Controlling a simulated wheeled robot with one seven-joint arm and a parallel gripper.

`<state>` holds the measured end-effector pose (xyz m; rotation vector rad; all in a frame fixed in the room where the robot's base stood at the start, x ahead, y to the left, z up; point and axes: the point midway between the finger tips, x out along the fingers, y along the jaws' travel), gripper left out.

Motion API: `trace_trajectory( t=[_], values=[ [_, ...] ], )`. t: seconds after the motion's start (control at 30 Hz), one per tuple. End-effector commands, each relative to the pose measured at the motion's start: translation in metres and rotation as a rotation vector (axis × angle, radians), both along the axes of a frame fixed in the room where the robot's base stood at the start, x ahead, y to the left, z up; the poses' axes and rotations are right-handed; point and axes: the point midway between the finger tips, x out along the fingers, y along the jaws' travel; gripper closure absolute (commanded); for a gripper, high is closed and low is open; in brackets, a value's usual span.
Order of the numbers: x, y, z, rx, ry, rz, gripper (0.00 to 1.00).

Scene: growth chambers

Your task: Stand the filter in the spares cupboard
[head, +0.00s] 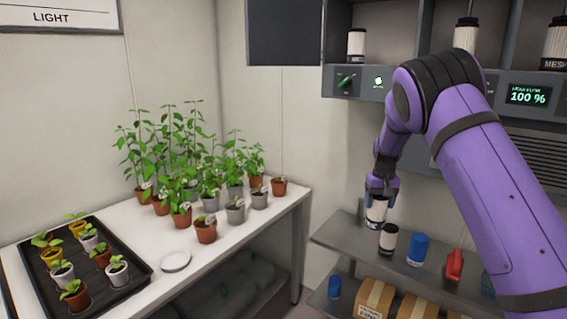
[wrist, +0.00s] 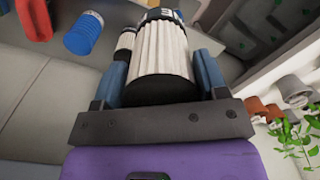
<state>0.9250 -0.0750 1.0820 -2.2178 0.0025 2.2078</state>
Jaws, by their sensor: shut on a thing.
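My gripper (head: 381,188) is shut on a filter (head: 376,211), white with a dark end, and holds it upright above the lower shelf. In the wrist view the white pleated filter (wrist: 160,62) sits between the two blue fingers. A second filter (head: 388,240), white with dark ends, stands on the shelf just below; I cannot tell if the two touch. More filters stand in the open compartments of the grey unit above, one at left (head: 356,44) and one in the middle (head: 466,36). Which part is the spares cupboard is not labelled in view.
The shelf (head: 340,238) also holds a blue can (head: 418,249) and a red bottle (head: 454,265). Cardboard boxes (head: 375,296) lie below. A dark panel (head: 284,32) juts out at upper left. A white table (head: 272,222) with potted plants stands left.

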Motion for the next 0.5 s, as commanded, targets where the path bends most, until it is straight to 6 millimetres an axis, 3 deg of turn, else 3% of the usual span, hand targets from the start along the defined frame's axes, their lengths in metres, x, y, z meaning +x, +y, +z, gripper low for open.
trace_trajectory(
  t=[0.27,0.5],
  values=[
    [-0.038,-0.005,-0.056,0.005,0.006,-0.012,0.61],
    [-0.107,-0.003,-0.124,0.002,0.009,-0.01,0.61]
  ],
)
